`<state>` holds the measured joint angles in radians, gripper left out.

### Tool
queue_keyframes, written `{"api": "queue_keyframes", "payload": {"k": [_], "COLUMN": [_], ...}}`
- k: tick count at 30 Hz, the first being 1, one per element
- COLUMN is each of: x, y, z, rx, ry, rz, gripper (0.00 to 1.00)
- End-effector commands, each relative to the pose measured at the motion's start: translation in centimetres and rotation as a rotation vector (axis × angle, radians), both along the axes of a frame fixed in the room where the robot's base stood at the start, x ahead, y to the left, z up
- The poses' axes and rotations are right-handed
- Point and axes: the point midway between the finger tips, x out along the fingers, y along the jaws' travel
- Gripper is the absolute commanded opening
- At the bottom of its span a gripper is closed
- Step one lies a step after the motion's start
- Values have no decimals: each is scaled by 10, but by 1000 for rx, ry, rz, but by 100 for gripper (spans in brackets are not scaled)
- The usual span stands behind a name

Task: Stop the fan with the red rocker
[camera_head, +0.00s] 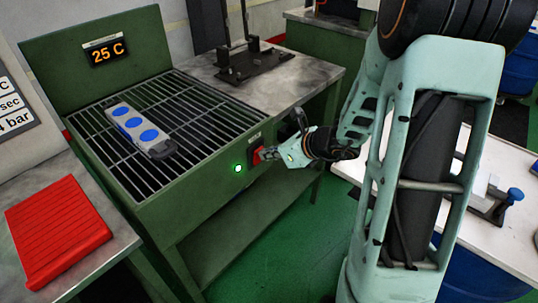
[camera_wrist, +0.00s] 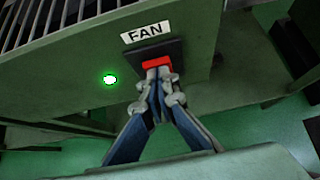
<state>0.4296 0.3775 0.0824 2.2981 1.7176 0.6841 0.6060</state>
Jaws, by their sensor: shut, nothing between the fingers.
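The red rocker (camera_wrist: 156,63) sits in a dark plate under a label reading FAN (camera_wrist: 145,32) on the front of the green cooling bench (camera_head: 215,178). In the head view the rocker (camera_head: 257,156) shows at the tips of my gripper (camera_head: 268,153). In the wrist view my gripper (camera_wrist: 159,74) is shut and empty, its fingertips at the lower part of the rocker, which they partly hide. I cannot tell whether they touch it. A green lamp (camera_wrist: 110,79) glows left of the rocker; it also shows in the head view (camera_head: 238,168).
A grey mould with blue round tops (camera_head: 129,123) lies on the bench's grate. A display (camera_head: 105,51) reads 25 C. A red ribbed block (camera_head: 58,231) lies on the left table. A white table (camera_head: 507,240) stands at right. Green floor is open below my gripper.

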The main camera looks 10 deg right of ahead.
Motion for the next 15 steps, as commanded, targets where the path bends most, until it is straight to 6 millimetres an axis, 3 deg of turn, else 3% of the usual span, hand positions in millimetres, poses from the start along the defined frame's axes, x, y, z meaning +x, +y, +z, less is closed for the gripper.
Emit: {"api": "queue_keyframes", "payload": {"k": [15], "x": [4], "y": [3], "z": [11], "rx": [-3], "ry": [3], "rz": [2], "gripper": [0]}}
